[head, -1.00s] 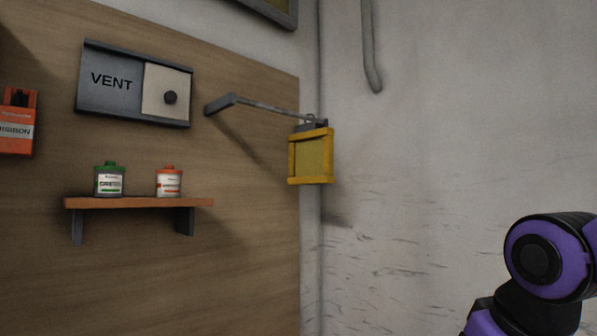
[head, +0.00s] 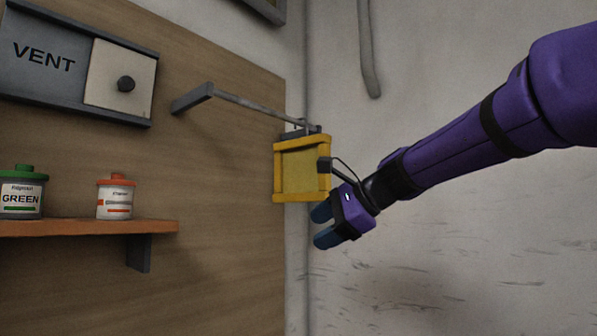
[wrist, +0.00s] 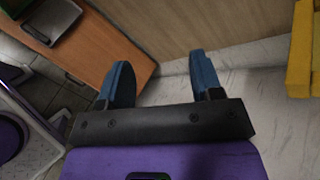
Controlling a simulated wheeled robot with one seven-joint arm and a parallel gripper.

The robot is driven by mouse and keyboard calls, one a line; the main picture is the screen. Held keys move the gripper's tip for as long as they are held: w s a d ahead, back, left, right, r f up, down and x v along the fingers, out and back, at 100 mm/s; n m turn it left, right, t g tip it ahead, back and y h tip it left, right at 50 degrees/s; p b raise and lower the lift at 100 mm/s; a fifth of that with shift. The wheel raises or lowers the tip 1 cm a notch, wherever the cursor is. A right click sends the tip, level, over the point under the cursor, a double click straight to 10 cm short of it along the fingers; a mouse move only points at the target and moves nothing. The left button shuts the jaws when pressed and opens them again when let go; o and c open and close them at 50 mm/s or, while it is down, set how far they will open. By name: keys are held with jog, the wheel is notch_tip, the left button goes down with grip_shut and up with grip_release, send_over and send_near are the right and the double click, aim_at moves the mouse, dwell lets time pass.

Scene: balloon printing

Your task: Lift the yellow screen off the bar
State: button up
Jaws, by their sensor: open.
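The yellow screen (head: 300,172) hangs from the grey bar (head: 255,106) by a dark clip at the bar's right end, near the wall corner. In the wrist view, part of the yellow screen (wrist: 300,50) shows at the upper right edge. My gripper (head: 322,226) is just below and right of the screen's lower right corner in the head view, pointing left. In the wrist view, my gripper (wrist: 162,75) has its two blue fingers apart with nothing between them. The wrist camera mount overlaps the screen's right edge in the head view; I cannot tell any contact.
A vent panel (head: 75,65) is on the wooden board at upper left. Below it, a shelf (head: 90,227) holds a green-lidded jar (head: 22,193) and an orange-lidded jar (head: 116,197). A pipe (head: 368,50) runs down the wall. The space below the screen looks clear.

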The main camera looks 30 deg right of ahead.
jog(key=w+d+r+m+t, duration=0.3)
jog(key=w+d+r+m, duration=0.2)
jog(key=d+r+m, duration=0.2)
jog(key=m+t, duration=0.4)
jog(key=m, duration=0.1)
send_near(301, 159)
notch_tip(301, 159, down, 3)
jog(key=s+d, duration=0.1)
jog(key=shift+x, duration=2.8)
jog(key=shift+s+a+f, duration=0.1)
jog(key=shift+a+f, duration=0.05)
grip_shut()
